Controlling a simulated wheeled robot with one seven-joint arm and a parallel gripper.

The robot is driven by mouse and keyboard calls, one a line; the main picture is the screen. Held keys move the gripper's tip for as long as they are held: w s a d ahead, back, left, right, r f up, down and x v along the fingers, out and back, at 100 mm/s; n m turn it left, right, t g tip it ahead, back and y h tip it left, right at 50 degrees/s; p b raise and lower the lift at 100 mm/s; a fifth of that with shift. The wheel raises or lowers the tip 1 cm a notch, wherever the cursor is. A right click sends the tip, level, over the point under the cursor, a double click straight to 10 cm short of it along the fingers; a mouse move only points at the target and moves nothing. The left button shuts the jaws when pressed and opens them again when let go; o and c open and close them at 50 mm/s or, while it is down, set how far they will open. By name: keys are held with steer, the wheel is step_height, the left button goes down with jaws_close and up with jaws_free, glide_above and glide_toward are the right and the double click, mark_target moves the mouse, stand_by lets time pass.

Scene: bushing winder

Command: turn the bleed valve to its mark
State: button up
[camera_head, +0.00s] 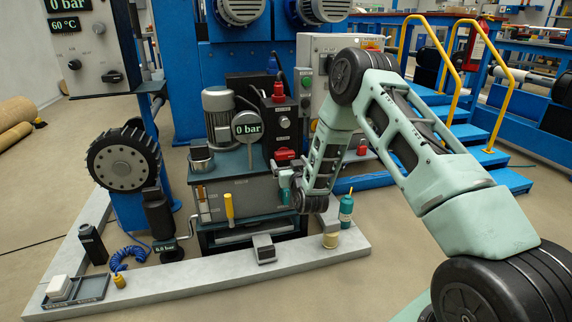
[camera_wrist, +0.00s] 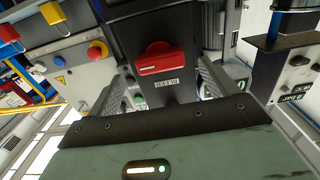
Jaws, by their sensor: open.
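The bleed valve is a red bar-shaped handle (camera_wrist: 162,62) on a dark panel, with a small pale label plate (camera_wrist: 166,81) beside it in the wrist view. In the head view the red handle (camera_head: 285,155) is low on the front of a black box (camera_head: 282,122). My gripper (camera_wrist: 162,80) is open, with one finger on each side of the handle in the wrist picture and a gap to both. I cannot tell how far the fingertips are from the panel. In the head view my gripper (camera_head: 286,184) is just below the handle. I cannot make out the mark.
A grey motor (camera_head: 219,112) and a round 0 bar display (camera_head: 247,128) stand left of the black box. A yellow handle (camera_head: 229,207) stands against the tank front. Blue steps (camera_head: 480,150) lie further right.

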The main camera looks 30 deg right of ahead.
mark_target(286, 157)
steer(key=shift+b+x, duration=0.6)
steer(key=shift+x, duration=1.45)
steer(key=shift+c, duration=0.3)
steer(key=c, duration=0.9)
